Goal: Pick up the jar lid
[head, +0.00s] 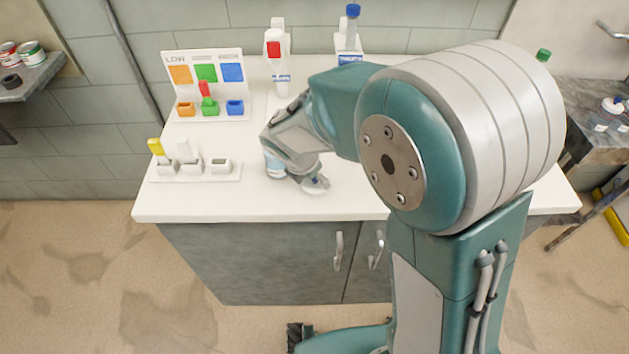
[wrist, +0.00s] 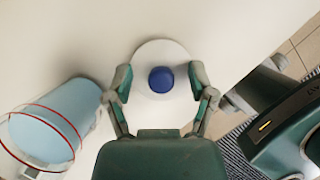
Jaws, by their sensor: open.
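The jar lid (wrist: 145,52) is a white disc with a round blue knob (wrist: 161,79), lying on the white counter. In the head view the lid (head: 317,190) shows partly, under my gripper (head: 303,170). In the wrist view my gripper (wrist: 160,80) is open, with one finger on each side of the knob. The fingertips overlap the disc's edges in the picture; I cannot tell whether they touch it. A light blue jar (wrist: 65,110) with a red-rimmed clear mouth stands left of the gripper. In the head view the jar (head: 274,166) is mostly hidden behind my gripper.
A white panel (head: 212,55) with coloured squares and small bins stands at the back left of the counter (head: 200,205). A holder strip (head: 200,177) is in front. Bottles (head: 276,62) stand at the back. The counter's front left is clear.

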